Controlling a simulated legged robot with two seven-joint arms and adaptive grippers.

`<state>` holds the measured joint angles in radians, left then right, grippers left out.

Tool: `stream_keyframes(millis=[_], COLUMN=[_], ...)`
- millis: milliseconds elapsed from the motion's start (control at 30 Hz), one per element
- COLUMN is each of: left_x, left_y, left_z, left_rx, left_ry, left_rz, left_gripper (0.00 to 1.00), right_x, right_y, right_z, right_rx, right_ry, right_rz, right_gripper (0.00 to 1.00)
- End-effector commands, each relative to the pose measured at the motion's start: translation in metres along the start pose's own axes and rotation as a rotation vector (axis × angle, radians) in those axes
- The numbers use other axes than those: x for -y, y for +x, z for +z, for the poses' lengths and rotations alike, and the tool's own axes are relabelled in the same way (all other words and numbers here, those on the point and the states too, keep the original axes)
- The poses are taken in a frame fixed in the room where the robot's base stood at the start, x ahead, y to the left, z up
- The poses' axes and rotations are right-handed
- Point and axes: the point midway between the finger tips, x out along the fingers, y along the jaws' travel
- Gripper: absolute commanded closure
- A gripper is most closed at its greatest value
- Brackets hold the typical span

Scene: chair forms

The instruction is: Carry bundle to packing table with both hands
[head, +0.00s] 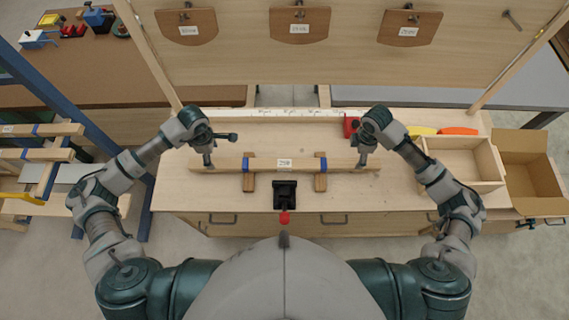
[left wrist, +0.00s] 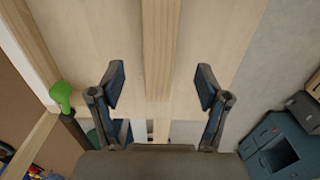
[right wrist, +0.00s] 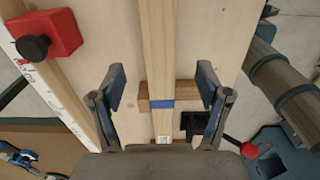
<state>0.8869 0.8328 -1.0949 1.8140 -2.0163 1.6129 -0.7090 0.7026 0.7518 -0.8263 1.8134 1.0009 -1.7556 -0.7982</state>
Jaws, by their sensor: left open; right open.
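The bundle (head: 300,164) is a long pale wooden bar with blue bands and a white label. It lies level across two wooden blocks (head: 249,182) on the workbench (head: 180,191). My left gripper (head: 219,150) is open over its left end. In the left wrist view the bundle (left wrist: 159,45) runs between the spread fingers with gaps on both sides. My right gripper (head: 364,158) is open over its right end. In the right wrist view the bundle (right wrist: 158,50) also lies between the fingers, apparently untouched. I cannot tell which surface is the packing table.
A black clamp with a red handle (head: 284,195) stands in front of the bundle. A red block (head: 351,126) and white ruler strip lie behind. A wooden tray (head: 465,160) and cardboard box (head: 530,170) are at right. A blue rack (head: 90,115) holds more bars at left.

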Motion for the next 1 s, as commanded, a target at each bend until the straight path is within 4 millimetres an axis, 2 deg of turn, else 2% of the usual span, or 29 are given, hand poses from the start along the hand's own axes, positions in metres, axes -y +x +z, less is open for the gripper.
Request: stream_keyframes(millis=[200, 400, 567, 833, 1000], left_x=[0.000, 0.000, 0.000, 0.000, 0.000], left_y=[0.042, 0.065, 0.071, 0.072, 0.072], left_z=[-0.002, -0.003, -0.002, -0.001, -0.001], left_rx=[0.001, 0.002, 0.002, 0.001, 0.001], left_ry=[-0.001, -0.001, 0.000, 0.000, 0.000], left_rz=[-0.003, -0.001, 0.001, 0.000, 0.000], left_gripper=[0.24, 0.24, 0.24, 0.24, 0.66], right_x=[0.000, 0.000, 0.000, 0.000, 0.000], right_y=[0.041, 0.063, 0.071, 0.071, 0.071], right_z=[-0.002, -0.003, -0.002, -0.001, -0.002], right_rx=[0.000, 0.001, 0.001, 0.000, 0.000], right_ry=[0.000, 0.000, -0.001, -0.001, -0.001], right_rz=[-0.002, 0.000, 0.000, 0.000, 0.000], right_gripper=[0.24, 0.24, 0.24, 0.24, 0.66])
